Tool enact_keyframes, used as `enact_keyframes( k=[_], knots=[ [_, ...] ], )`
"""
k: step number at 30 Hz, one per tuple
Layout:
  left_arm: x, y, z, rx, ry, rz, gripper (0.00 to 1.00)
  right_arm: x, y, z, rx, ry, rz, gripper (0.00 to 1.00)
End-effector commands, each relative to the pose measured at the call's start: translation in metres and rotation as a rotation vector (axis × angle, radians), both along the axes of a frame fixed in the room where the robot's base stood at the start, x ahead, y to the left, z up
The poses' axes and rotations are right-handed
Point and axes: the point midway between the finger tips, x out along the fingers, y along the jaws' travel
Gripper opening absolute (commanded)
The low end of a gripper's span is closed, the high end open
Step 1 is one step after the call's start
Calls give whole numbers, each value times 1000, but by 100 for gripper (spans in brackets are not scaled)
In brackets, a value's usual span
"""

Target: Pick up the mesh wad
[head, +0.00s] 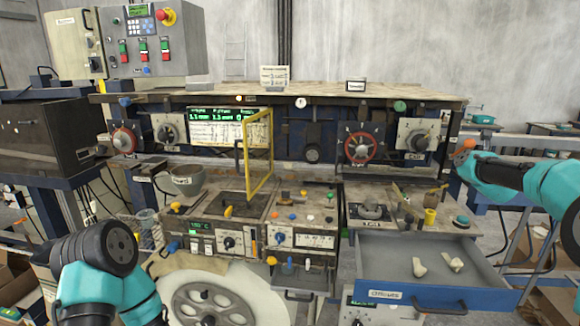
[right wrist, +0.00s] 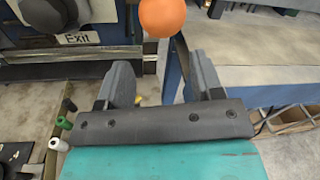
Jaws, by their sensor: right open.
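I cannot pick out a mesh wad for certain in either view. Two small pale lumps (head: 419,265) and (head: 453,263) lie apart in the open blue drawer (head: 407,295) at the lower right; their texture is too small to tell. My right gripper (head: 463,156) is at the right end of the machine, above and to the right of the drawer. In the right wrist view its two fingers (right wrist: 160,82) are apart with nothing between them. An orange ball (right wrist: 165,15) shows just beyond the fingertips. My left arm shows at the lower left, but its fingers do not.
A yellow frame (head: 258,155) stands upright over the left worktop. A red handwheel (head: 362,148) is on the back panel. A grey mug (head: 187,181) stands at left, and a yellow cup (head: 430,217) is on the right worktop above the drawer. The drawer's middle has bare room.

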Motion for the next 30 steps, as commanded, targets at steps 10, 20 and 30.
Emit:
enact_keyframes(
  k=[10, 20, 30],
  knots=[
    [0, 0, 0, 0, 0, 0, 0, 0, 0, 0, 0, 0, 0, 60],
    [0, 0, 0, 0, 0, 0, 29, 0, 0, 0, 0, 0, 0, 60],
    [0, 0, 0, 0, 0, 0, 61, 0, 0, 0, 0, 0, 0, 60]
  ],
)
